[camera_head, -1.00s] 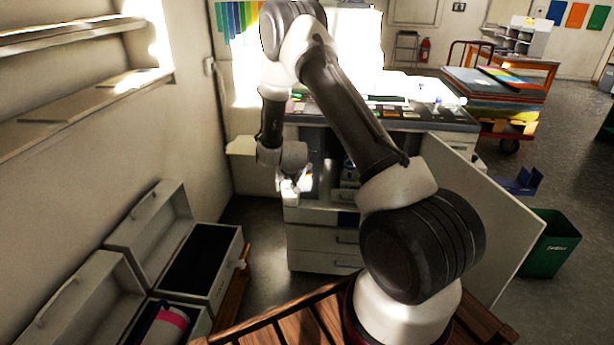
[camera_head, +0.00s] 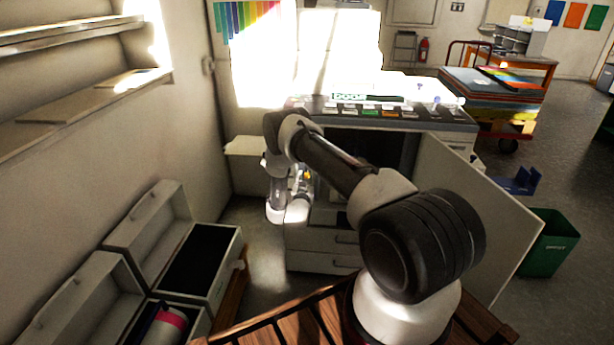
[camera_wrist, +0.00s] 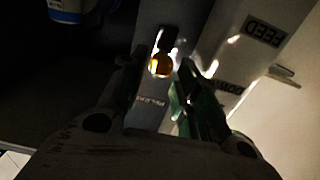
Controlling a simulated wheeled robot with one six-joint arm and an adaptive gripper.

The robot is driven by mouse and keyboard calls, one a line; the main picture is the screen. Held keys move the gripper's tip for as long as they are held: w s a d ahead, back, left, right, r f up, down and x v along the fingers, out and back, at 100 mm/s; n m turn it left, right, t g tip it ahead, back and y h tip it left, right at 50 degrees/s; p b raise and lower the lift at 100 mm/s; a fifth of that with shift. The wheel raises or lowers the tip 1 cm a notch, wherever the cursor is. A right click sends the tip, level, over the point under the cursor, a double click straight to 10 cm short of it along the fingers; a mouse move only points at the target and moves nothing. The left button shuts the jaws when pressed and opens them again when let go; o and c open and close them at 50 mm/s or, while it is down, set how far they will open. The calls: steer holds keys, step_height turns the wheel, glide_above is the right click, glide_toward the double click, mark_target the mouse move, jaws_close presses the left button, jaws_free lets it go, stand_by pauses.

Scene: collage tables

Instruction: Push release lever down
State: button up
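In the wrist view, a small orange-yellow knob (camera_wrist: 160,65) shows on a grey panel strip (camera_wrist: 150,108) with partly readable lettering that looks like "RELEASE". I take the knob to be the release lever's end. My gripper (camera_wrist: 162,76) is open, its two fingers on either side of the knob in the picture. I cannot tell whether they touch it. The right finger looks greenish in the light. In the head view, my gripper (camera_head: 298,188) is at the left front of the open printer cabinet (camera_head: 318,262), with an orange spot (camera_head: 307,178) beside it.
A pale panel (camera_wrist: 240,60) marked "FEED" and "DOWN" lies right of the knob. A blue-and-white container (camera_wrist: 66,10) is upper left. The cabinet's open door (camera_head: 480,215) stands at right. Open grey boxes (camera_head: 200,265) lie at lower left.

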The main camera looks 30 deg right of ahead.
steer(key=shift+x, duration=1.75)
jaws_close()
steer(key=shift+f, duration=0.1)
steer(key=shift+f+t+h, duration=0.5)
steer(key=shift+t+h, duration=0.1)
steer(key=shift+t, duration=0.3)
steer(key=shift+f+t+h, duration=0.3)
steer(key=shift+t+h, duration=0.2)
steer(key=shift+t, duration=0.2)
steer(key=shift+f+t+h, duration=0.25)
steer(key=shift+t+h, duration=0.25)
steer(key=shift+t, duration=0.2)
jaws_free()
steer(key=shift+w, duration=0.1)
